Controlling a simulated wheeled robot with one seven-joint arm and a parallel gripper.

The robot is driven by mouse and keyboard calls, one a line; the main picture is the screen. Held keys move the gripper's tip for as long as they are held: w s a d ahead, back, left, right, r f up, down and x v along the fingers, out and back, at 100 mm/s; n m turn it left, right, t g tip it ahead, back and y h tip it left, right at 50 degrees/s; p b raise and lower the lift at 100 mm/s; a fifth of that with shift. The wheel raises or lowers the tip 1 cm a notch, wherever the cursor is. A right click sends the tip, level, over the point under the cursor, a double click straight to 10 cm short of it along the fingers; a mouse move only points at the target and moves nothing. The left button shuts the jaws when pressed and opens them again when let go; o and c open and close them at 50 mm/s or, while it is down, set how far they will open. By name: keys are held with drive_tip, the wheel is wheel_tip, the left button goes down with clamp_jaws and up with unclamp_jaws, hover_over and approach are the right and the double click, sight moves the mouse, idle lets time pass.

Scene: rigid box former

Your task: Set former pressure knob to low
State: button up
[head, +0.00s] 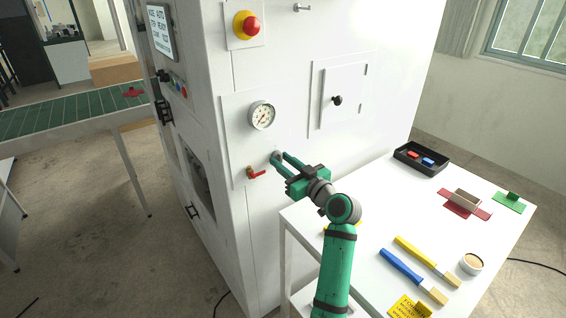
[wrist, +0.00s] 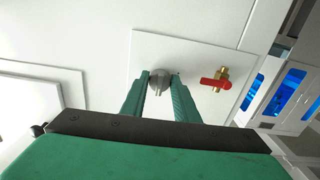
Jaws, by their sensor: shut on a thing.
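The pressure knob (wrist: 159,79) is a small round grey knob on a white plate on the machine's side. In the head view it (head: 276,155) sits below the round pressure gauge (head: 262,115) and is partly hidden by the fingers. My gripper (head: 279,157) has its two green fingers on either side of the knob. In the wrist view the fingertips of my gripper (wrist: 160,78) are shut on the knob. The knob's pointer mark and any scale are too small to read.
A red-handled brass valve (head: 256,173) is close to my fingers; it also shows in the wrist view (wrist: 217,79). A red stop button (head: 249,25) and a small door (head: 341,98) are higher up. A white table (head: 377,209) with brushes and a black tray (head: 420,160) stands at right.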

drive_tip(key=shift+f, duration=0.1)
drive_tip(key=o, duration=1)
drive_tip(key=shift+o, duration=0.2)
drive_tip(key=shift+s+d, duration=0.1)
drive_tip(key=v, duration=1)
drive_tip(key=shift+s+d, duration=0.15)
drive_tip(key=shift+s, duration=0.1)
